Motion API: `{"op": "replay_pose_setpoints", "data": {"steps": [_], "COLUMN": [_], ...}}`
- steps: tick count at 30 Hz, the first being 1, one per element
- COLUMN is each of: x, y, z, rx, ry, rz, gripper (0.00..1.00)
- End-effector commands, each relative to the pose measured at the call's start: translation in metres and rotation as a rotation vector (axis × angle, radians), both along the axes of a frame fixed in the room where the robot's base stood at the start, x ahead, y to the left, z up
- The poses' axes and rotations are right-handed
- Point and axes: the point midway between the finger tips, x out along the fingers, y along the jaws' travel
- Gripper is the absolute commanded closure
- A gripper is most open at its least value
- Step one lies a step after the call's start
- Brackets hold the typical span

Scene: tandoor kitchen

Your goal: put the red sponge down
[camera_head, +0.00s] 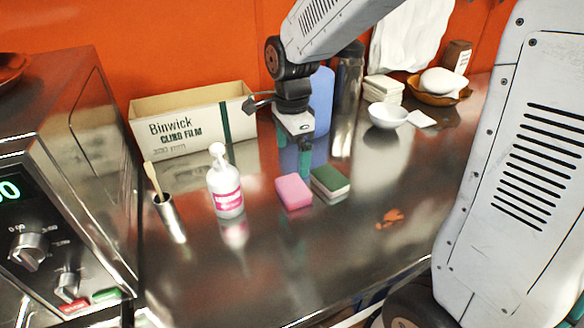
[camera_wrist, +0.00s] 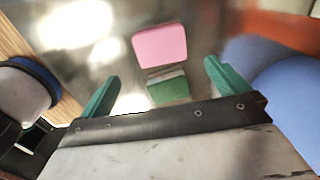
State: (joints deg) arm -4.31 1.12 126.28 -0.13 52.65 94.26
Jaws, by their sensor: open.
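A pink sponge (camera_head: 293,191), the only reddish one in view, lies on the steel counter (camera_head: 300,265). A sponge with a green top and pale base (camera_head: 330,181) lies close beside it on the right. My gripper (camera_head: 298,160), with teal fingers, is behind and above the two sponges. It is open and holds nothing. In the wrist view the pink sponge (camera_wrist: 160,46) is beyond the open fingertips (camera_wrist: 162,72), and the green one (camera_wrist: 168,86) is nearer, partly hidden by the gripper's body.
A white pump bottle (camera_head: 226,185) and a metal cup with a brush (camera_head: 168,215) stand left. A cling film box (camera_head: 190,125), a blue object (camera_head: 321,100) and a white bowl (camera_head: 388,115) are behind. The front counter is mostly clear, apart from an orange patch (camera_head: 390,217).

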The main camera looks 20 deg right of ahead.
Motion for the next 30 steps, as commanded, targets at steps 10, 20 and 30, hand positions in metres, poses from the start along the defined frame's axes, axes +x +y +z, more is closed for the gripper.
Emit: {"op": "replay_pose_setpoints", "data": {"steps": [10,20,30], "x": [-0.005,-0.109,-0.215], "y": [-0.001,-0.02,-0.031], "z": [0.023,0.077,0.086], "rx": [0.0,-0.019,-0.079], "ry": [-0.004,-0.06,-0.087], "rz": [0.032,0.704,1.435], "gripper": [0.0,0.0,0.0]}}
